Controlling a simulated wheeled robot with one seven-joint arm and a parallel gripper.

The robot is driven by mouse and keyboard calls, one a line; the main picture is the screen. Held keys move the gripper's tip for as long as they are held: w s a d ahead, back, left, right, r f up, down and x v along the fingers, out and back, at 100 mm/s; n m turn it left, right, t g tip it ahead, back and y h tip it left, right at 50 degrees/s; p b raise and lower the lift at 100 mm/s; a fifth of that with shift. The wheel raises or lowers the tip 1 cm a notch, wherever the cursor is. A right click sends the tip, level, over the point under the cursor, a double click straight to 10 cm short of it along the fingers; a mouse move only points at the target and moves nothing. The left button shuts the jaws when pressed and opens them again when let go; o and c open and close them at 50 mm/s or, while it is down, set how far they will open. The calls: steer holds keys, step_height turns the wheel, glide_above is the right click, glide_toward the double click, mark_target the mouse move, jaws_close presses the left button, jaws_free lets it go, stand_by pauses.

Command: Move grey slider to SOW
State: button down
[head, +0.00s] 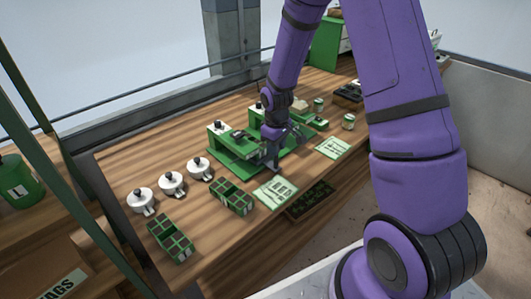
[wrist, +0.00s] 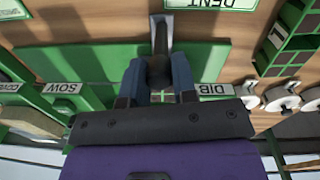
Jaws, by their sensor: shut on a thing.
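My gripper (wrist: 158,85) is shut on the grey slider (wrist: 160,35), a dark rounded knob with a grey bar reaching up over the front edge of the green seeder base (wrist: 90,62). In the wrist view the slider stands between the SOW label (wrist: 62,88) on the left and the DIB label (wrist: 213,89) on the right, somewhat nearer DIB. In the head view my gripper (head: 274,140) is at the front of the green seeder (head: 222,157), and the slider's grey lower part (head: 271,160) shows below it. My fingers hide part of the knob and whatever is behind it.
White pots (head: 172,183) with dark knobs stand left on the wooden table (head: 130,165). Green cell trays (head: 231,196) and printed cards (head: 276,193) lie near the front edge. A dark tray (head: 311,203) is at the table's front.

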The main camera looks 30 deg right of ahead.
steer(key=w+d, duration=0.4)
steer(key=d, duration=0.9)
steer(key=shift+w, duration=0.1)
steer(key=c, duration=0.9)
jaws_free()
step_height(320, 180, up, 11)
steer(key=shift+a, duration=0.2)
